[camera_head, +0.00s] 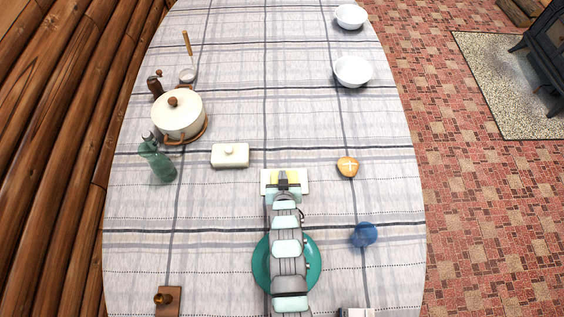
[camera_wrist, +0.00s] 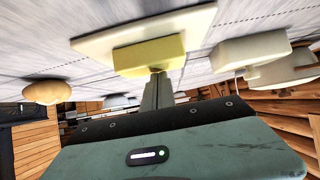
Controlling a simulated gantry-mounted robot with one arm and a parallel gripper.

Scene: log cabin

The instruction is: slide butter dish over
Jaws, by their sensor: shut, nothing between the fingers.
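The butter dish is a cream rectangular plate (camera_head: 301,187) with a yellow block of butter (camera_head: 291,176) on it, near the middle of the table. In the wrist view the plate (camera_wrist: 90,46) and the butter (camera_wrist: 148,56) appear upside down. A cream lid with a round knob (camera_head: 230,156) sits on the cloth to the left of the plate; it also shows in the wrist view (camera_wrist: 237,53). My gripper (camera_wrist: 157,76) is shut and empty, its tips close to the near side of the butter. I cannot tell whether they touch. My arm hides part of the plate's near edge.
A bread roll (camera_head: 348,167) and a blue glass (camera_head: 363,235) are to the right. A teal plate (camera_head: 261,265) lies under my arm. A green bottle (camera_head: 160,163) and a lidded pot (camera_head: 180,118) stand left. Beyond the butter dish, the cloth is clear up the middle.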

